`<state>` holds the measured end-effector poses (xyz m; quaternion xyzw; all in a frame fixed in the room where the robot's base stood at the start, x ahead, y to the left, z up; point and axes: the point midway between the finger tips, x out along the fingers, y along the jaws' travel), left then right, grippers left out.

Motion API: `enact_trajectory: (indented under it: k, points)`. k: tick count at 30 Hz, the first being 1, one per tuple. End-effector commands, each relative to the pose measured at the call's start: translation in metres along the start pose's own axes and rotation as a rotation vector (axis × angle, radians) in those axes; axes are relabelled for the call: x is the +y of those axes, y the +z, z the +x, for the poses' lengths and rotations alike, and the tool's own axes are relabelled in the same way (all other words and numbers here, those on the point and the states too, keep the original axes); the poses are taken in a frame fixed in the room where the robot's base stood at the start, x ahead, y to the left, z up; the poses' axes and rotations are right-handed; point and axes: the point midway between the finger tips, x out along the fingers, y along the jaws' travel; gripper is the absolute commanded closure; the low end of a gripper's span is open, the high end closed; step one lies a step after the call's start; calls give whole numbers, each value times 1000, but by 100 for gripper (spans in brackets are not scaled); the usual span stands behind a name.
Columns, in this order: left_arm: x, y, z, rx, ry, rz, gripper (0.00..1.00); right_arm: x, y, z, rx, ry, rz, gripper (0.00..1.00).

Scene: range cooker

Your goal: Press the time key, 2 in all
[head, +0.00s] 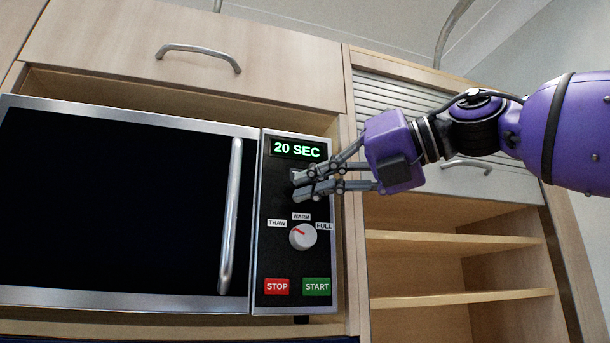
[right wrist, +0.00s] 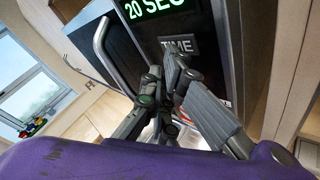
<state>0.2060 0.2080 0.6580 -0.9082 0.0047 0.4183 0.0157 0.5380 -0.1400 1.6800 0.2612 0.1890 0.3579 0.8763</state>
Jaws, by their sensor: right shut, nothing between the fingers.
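The microwave's control panel (head: 270,220) has a lit display (head: 297,149) reading "20 SEC". The time key (right wrist: 179,45), a grey label marked "TIME", shows just below the display in the right wrist view; in the head view my fingers cover it. My right gripper (head: 298,187) is shut and empty, its fingertips at the panel just below the display. In the right wrist view its fingertips (right wrist: 164,72) are slightly below the time key; I cannot tell whether they touch the panel. My left gripper is not in view.
Below the fingers are a round dial (head: 303,237), a red STOP key (head: 276,286) and a green START key (head: 316,286). The microwave door handle (head: 231,215) stands out left of the panel. Open shelves (head: 455,240) lie to the right.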

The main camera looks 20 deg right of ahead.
Motion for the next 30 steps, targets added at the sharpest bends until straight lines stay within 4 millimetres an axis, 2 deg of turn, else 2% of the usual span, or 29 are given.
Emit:
enact_trajectory:
  k: [17, 26, 30]
  points:
    - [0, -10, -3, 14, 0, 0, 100, 9, -7, -12, -3, 1, -1, 100]
    - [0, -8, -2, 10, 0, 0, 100, 8, -9, -12, -1, 0, 1, 100]
    - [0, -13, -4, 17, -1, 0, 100, 15, -11, -19, -2, 2, -2, 100]
